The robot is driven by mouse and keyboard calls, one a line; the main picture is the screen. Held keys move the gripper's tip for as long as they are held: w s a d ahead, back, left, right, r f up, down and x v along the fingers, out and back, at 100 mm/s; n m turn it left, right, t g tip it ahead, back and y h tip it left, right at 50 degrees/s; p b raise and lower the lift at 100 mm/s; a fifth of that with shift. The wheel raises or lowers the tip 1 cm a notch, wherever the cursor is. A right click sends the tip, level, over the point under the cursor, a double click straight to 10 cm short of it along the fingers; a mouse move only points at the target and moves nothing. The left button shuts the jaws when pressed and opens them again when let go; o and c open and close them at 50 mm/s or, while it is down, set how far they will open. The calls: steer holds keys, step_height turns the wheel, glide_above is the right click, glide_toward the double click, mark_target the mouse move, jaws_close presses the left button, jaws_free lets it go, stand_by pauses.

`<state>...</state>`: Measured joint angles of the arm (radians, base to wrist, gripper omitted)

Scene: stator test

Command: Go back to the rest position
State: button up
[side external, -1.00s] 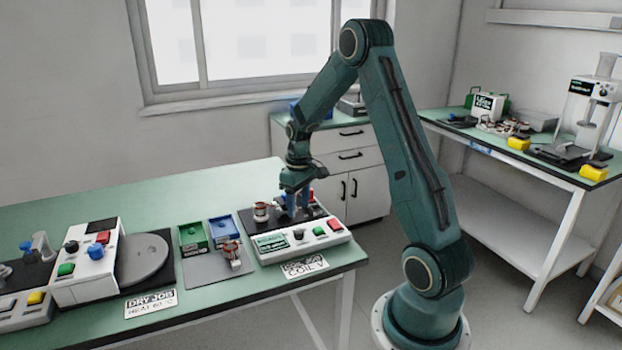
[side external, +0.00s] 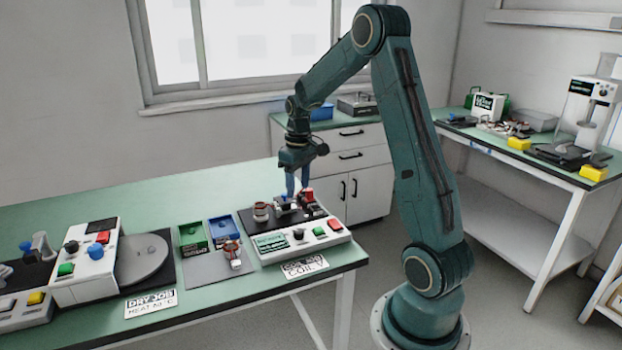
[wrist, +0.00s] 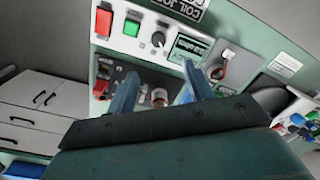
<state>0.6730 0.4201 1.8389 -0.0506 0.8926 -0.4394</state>
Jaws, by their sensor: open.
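My gripper (side external: 297,188) is open and empty above the black bed of the coil test unit (side external: 300,240) at the right end of the green bench. In the wrist view its two blue fingers (wrist: 160,90) stand apart over the unit. A stator with copper windings (side external: 261,212) sits on the left of that bed, and it also shows between the fingers in the wrist view (wrist: 159,96). A second stator (side external: 232,250) sits on the grey mat, left of the unit.
Green (side external: 193,237) and blue (side external: 222,230) bins stand on the mat. A drying unit with a grey round plate (side external: 143,260) stands further left. A drawer cabinet (side external: 350,165) and a side bench (side external: 520,150) are behind.

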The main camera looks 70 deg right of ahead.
steer(key=a+r+t, duration=0.1)
steer(key=a+r, duration=0.6)
steer(key=a, duration=0.2)
steer(key=s+a+r+n+t, duration=0.1)
steer(key=s+a+r+t, duration=0.1)
steer(key=s+a, duration=0.6)
steer(key=s+a+r+n+t, duration=0.1)
steer(key=s+a+r, duration=0.3)
steer(key=s+a, duration=0.4)
steer(key=shift+s+a+r+t, duration=0.35)
steer(key=shift+a+r+t, duration=0.05)
steer(key=shift+a+t, duration=0.3)
